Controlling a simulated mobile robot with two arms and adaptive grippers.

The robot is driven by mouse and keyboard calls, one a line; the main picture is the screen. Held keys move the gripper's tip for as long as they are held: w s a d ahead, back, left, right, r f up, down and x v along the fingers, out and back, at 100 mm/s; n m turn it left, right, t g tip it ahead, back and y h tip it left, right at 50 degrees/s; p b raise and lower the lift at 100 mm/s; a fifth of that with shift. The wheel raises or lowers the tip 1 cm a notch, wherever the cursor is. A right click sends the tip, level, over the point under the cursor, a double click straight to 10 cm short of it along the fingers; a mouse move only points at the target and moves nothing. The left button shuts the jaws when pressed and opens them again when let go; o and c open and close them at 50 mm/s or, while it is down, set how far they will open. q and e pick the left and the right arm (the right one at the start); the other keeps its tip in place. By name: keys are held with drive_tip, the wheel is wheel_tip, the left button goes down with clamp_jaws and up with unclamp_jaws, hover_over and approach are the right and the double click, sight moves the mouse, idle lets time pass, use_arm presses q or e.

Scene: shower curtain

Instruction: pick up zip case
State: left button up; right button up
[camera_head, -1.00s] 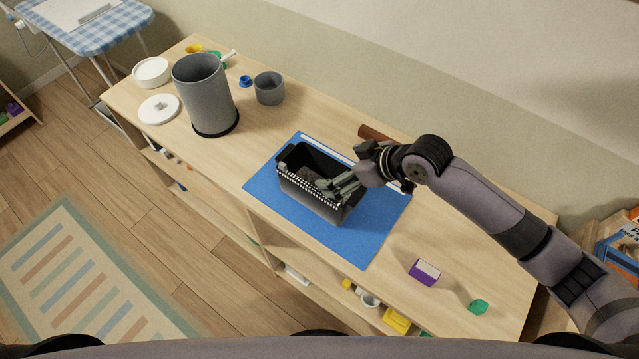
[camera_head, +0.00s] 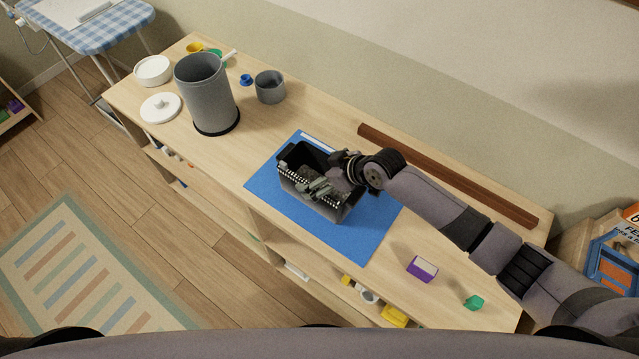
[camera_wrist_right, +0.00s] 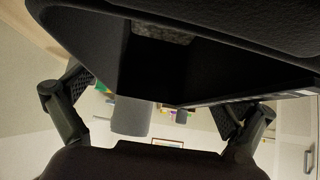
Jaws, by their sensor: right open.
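The zip case (camera_head: 326,206) is a black open-topped box with a zip along its rim. It sits on a blue mat (camera_head: 352,243) on the wooden shelf top. Something grey shows inside it. My right gripper (camera_head: 314,187) is open at the case's right part, over its top opening and rim. In the right wrist view the dark case (camera_wrist_right: 215,70) fills the upper part, between the two spread fingers (camera_wrist_right: 155,112). I cannot tell whether the fingers touch it. My left gripper is not in view.
A tall grey bin (camera_head: 207,95), a grey cup (camera_head: 270,87) and white dishes (camera_head: 153,70) stand to the left. A brown bar (camera_head: 450,175) lies along the back. A purple box (camera_head: 422,269) and a green piece (camera_head: 473,302) lie at the right front.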

drive_tip(key=c, duration=1.6)
drive_tip(key=shift+c, duration=0.4)
drive_tip(key=shift+r, duration=0.2)
